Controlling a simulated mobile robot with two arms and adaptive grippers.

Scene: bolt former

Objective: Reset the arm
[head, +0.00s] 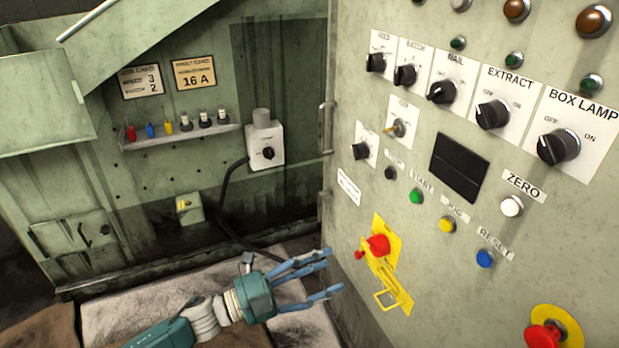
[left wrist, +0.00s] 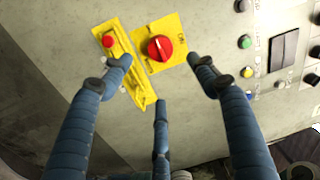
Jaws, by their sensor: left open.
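My left gripper (head: 318,275) is open and empty in the lower middle of the head view, just left of the control panel (head: 400,150). Its blue fingers spread toward a red knob (head: 378,246) on a yellow plate. In the left wrist view the red knob (left wrist: 160,48) sits beyond and between the two upper fingertips, with no clear contact. A narrow yellow bracket (left wrist: 118,62) with a small red button stands left of it, partly behind the left finger. A blue RESET button (head: 485,259) is farther right on the panel. My right gripper is not in view.
Green START (head: 416,197), yellow JOG (head: 447,225) and white ZERO (head: 512,206) buttons sit on the panel. Several black selector knobs line its top. A red mushroom button (head: 548,337) is at lower right. A shelf (head: 180,136) and grey switch box (head: 265,146) stand behind.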

